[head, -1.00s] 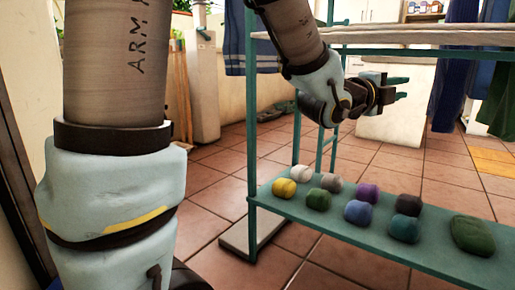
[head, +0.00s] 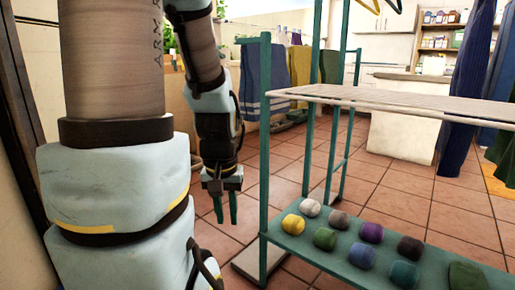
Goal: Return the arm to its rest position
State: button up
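My gripper (head: 226,209) hangs in the middle left of the head view, fingers pointing down. Its two green fingers are apart with nothing between them. It is over the tiled floor, to the left of the green rack's front post, and apart from the rack. My arm comes down from the top of the picture, folded close beside my large upper arm at the left.
A green rack (head: 263,160) stands at the right with a slatted top shelf (head: 400,101). Its lower shelf (head: 292,243) holds several coloured rolls (head: 325,238). Towels (head: 258,75) hang behind. Tiled floor (head: 286,172) is clear around the gripper.

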notch_tip(320, 180, up, 37)
jog(key=p, duration=3.6)
jog(key=shift+w+d+r, duration=0.15)
jog(key=shift+w+r, duration=0.05)
jog(key=shift+d, duration=0.1)
